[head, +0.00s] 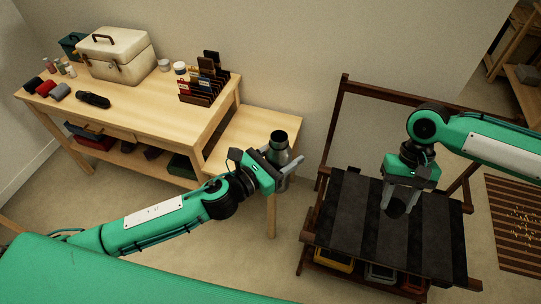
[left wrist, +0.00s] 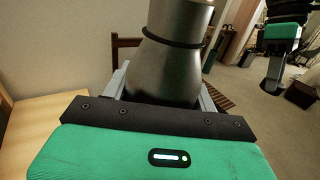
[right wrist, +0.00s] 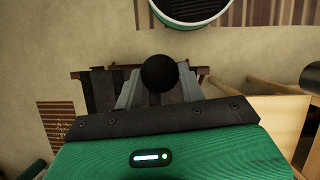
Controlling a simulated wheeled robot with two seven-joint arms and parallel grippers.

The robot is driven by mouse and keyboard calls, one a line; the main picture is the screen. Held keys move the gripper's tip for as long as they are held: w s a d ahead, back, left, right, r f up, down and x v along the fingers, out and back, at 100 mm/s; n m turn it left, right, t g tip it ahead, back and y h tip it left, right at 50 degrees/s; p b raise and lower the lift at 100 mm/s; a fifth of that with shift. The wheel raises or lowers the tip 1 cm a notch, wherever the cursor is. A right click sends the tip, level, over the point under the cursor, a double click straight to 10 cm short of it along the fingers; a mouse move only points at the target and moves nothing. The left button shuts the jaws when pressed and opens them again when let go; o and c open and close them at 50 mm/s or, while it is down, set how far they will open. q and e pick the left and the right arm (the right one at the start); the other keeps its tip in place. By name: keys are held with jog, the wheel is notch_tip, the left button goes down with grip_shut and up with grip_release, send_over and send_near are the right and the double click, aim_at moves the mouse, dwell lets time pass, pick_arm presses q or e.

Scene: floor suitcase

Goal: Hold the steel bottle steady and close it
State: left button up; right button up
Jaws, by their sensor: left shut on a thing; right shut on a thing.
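The grey steel bottle (head: 281,158) is upright between the fingers of my left gripper (head: 284,168), which is shut on its body. In the left wrist view, the bottle (left wrist: 168,62) fills the space between the fingers and shows a dark ring at its neck; its top is cut off. In the head view its top looks dark; I cannot tell its inside. My right gripper (head: 399,208) points down, apart from the bottle, and is shut on a small round black cap (right wrist: 158,73). The cap also shows dark in the head view (head: 397,209).
A dark slatted rack (head: 345,215) stands below my right gripper, with bins underneath. A low wooden side table (head: 250,135) is beside the bottle. The workbench (head: 140,110) at left holds a cream case (head: 117,55) and small items. Open air lies between the grippers.

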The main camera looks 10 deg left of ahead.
pick_arm(q)
jog(key=shift+w+d+r+h, duration=0.1)
jog(key=shift+w+d+h, duration=0.1)
jog(key=shift+d+h, duration=0.15)
jog(key=shift+d, duration=0.1)
pick_arm(e)
jog(key=shift+a, duration=0.1)
jog(key=shift+w+a+r, duration=0.15)
jog(key=shift+a, duration=0.1)
jog(key=w+a+r+m+y, duration=0.1)
jog(key=w+a+r+m, duration=0.25)
jog(key=a, duration=0.35)
jog(key=w+a+r+m+y, duration=0.1)
jog(key=w+a+r+m, duration=0.15)
jog(key=a+r, duration=0.35)
notch_tip(320, 180, up, 8)
jog(key=m+t+y, duration=0.2)
jog(key=m, duration=0.4)
send_over(278, 137)
jog(key=w+d, duration=0.1)
jog(key=d, duration=0.1)
jog(key=shift+a+r, duration=0.15)
jog(key=shift+a, duration=0.05)
jog(key=shift+f, duration=2.05)
